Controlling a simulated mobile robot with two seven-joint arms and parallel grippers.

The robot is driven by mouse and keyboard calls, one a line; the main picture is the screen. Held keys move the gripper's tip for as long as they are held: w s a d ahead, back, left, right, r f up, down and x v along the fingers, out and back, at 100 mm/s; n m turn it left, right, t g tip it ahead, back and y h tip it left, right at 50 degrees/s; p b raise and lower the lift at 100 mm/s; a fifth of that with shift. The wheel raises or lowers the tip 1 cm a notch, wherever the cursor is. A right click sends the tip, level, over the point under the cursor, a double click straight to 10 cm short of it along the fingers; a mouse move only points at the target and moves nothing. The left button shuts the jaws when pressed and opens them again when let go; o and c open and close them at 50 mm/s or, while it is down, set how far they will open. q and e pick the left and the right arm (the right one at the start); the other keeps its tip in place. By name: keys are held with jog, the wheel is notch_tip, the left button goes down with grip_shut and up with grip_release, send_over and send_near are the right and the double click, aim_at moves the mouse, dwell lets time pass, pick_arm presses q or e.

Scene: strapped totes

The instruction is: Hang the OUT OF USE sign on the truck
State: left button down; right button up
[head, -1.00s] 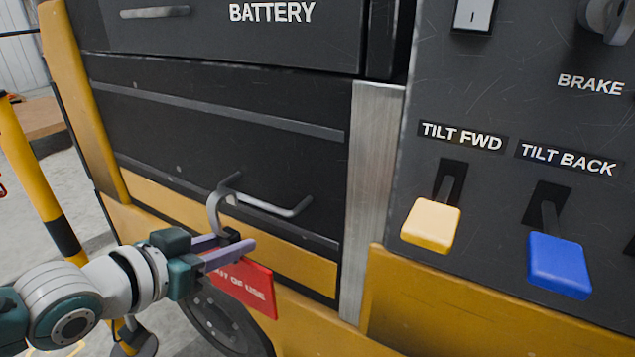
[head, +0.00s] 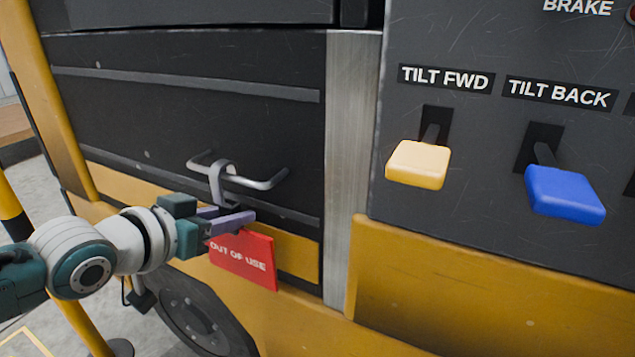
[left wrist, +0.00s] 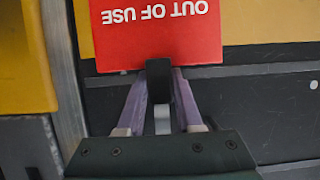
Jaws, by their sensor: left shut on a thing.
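The red OUT OF USE sign (head: 243,260) hangs below a dark clip with a grey hook (head: 216,185). My left gripper (head: 236,219) is shut on the sign's dark clip, between the hook and the red plate. The hook's curved top overlaps the grey bar handle (head: 262,184) on the truck's dark panel (head: 120,115) and appears to be over the bar. I cannot tell whether it rests on it. In the left wrist view the sign (left wrist: 155,40) shows upside down, with the clip (left wrist: 158,82) between the purple fingers. My right gripper is not in view.
A cream TILT FWD lever (head: 418,164) and a blue TILT BACK lever (head: 565,191) stick out at the right. A metal post (head: 350,160) stands between them and the handle. A wheel (head: 192,310) is below, and a yellow-black post (head: 85,330) is at the lower left.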

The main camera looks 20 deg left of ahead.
pick_arm(q)
jog(key=shift+f, duration=0.15)
jog(key=c, duration=0.5)
grip_release()
